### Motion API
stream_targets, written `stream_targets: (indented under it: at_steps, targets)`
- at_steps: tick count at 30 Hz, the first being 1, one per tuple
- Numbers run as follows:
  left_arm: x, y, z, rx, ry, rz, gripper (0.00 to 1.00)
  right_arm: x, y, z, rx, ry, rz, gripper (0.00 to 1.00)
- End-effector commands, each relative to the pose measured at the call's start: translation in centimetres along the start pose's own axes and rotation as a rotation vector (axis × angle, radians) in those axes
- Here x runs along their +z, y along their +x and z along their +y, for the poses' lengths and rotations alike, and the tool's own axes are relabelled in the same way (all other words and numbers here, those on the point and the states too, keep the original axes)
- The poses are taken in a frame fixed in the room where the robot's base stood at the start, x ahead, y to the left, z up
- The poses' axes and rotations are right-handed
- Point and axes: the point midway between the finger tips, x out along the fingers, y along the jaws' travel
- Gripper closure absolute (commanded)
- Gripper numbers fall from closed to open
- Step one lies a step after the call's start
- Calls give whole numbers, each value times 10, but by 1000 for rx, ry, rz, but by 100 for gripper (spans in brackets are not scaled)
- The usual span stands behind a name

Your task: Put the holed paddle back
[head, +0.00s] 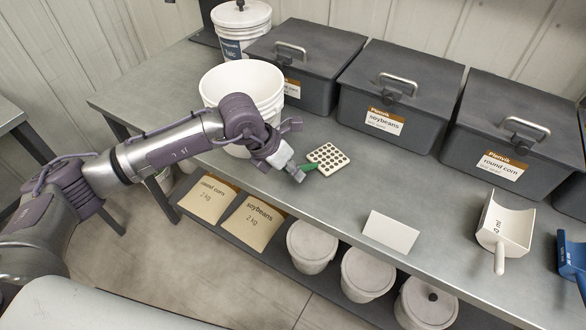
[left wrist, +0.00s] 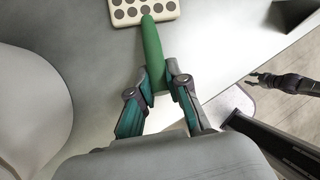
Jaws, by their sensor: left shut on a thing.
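The holed paddle has a cream square head with rows of dark holes (head: 328,157) and a green handle (head: 309,168). It is at the bench's front half, right of the white bucket; I cannot tell whether it touches the bench. My left gripper (head: 301,173) is shut on the handle. In the left wrist view the green handle (left wrist: 151,50) runs between the fingers (left wrist: 160,83), and the paddle head (left wrist: 140,10) is cut by the top edge. My right gripper (left wrist: 262,78) shows small at the right of that view; its jaws are too small to read.
An open white bucket (head: 245,84) stands beside my left forearm. Lidded grey bins, including soybeans (head: 392,90) and round corn (head: 505,125), line the back. A blank white card (head: 390,232), a white scoop (head: 505,226) and a blue scoop (head: 571,258) lie to the right.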

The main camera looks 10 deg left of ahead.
Motion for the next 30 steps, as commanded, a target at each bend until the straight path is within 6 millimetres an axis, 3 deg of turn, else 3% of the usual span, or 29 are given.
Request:
stream_targets:
  at_steps: [1,2,6,19,30]
  targets:
    - [-1,3,0,-1,0,-1,100,1,4,0,-1,0,-1,60]
    - [-1,3,0,0,0,0,83,2,3,-1,-1,0,-2,60]
    - [-1,2,0,0,0,0,59,2,2,-1,-1,0,-3,60]
    - [1,-7,0,1,-1,-2,59,2,0,-3,-3,1,-4,60]
    - [1,-82,1,3,0,-4,59,3,11,-3,-3,2,-4,60]
